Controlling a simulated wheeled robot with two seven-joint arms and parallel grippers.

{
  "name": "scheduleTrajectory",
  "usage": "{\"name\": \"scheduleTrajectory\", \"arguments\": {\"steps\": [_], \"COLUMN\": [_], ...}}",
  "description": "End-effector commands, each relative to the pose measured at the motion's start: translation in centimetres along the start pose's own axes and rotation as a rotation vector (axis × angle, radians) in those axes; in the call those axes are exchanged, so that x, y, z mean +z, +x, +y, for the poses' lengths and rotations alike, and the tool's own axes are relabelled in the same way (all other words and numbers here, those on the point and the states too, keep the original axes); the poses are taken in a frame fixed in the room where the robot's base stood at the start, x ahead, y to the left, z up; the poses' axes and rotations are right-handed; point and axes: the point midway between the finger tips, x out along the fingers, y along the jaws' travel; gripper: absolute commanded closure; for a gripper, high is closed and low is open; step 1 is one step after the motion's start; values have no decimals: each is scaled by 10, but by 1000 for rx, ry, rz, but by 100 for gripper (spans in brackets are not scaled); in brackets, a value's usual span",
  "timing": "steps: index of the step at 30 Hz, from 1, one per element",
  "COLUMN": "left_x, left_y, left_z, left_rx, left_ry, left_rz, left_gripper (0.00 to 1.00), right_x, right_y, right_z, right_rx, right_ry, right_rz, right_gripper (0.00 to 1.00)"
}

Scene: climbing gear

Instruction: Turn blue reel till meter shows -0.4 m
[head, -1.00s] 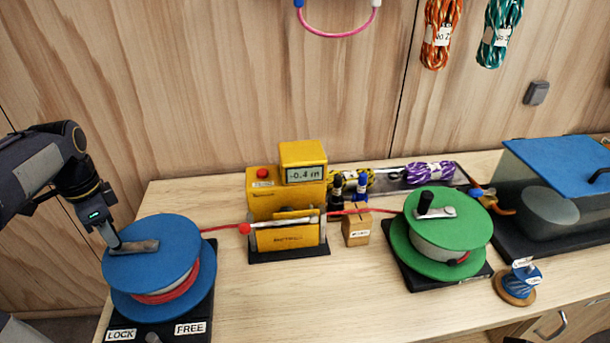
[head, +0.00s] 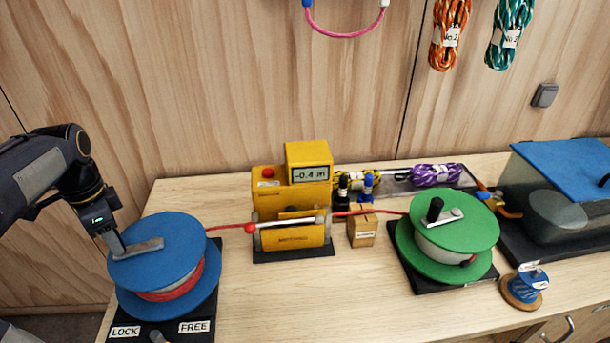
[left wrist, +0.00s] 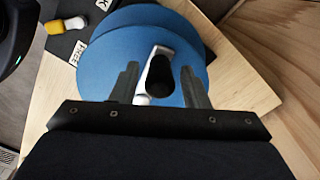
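The blue reel (head: 150,240) stands at the left of the bench, with red rope wound on it; it also shows in the left wrist view (left wrist: 105,65). Its grey crank arm (head: 146,246) points left. The yellow meter (head: 291,205) reads -0.4 m on its display (head: 310,174). My left gripper (head: 118,244) is at the outer end of the crank. In the left wrist view its two fingers (left wrist: 160,88) stand either side of the black crank handle (left wrist: 159,74), with a visible gap on both sides. My right gripper is not in view.
Red rope (head: 228,227) runs from the blue reel through the meter to the green reel (head: 448,225). LOCK and FREE labels (head: 194,327) mark the blue reel's base. A small wooden block (head: 362,232) stands right of the meter. The bench front between the reels is clear.

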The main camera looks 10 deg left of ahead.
Motion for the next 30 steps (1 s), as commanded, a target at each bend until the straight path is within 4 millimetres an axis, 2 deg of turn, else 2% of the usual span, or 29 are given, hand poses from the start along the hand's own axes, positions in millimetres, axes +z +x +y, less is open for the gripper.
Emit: {"name": "scheduleTrajectory", "arguments": {"steps": [11, 24, 30], "left_x": [0, 0, -1], "left_y": [-4, -69, -79], "left_z": [-1, -1, 1], "left_rx": [-3, -4, -3], "left_ry": [0, 0, -2], "left_rz": [1, 2, 3], "left_gripper": [50, 50, 50], "right_x": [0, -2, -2], "right_y": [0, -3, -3], "right_z": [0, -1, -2], "right_rx": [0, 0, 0], "right_ry": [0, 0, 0], "right_rz": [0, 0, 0], "right_gripper": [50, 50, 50]}}
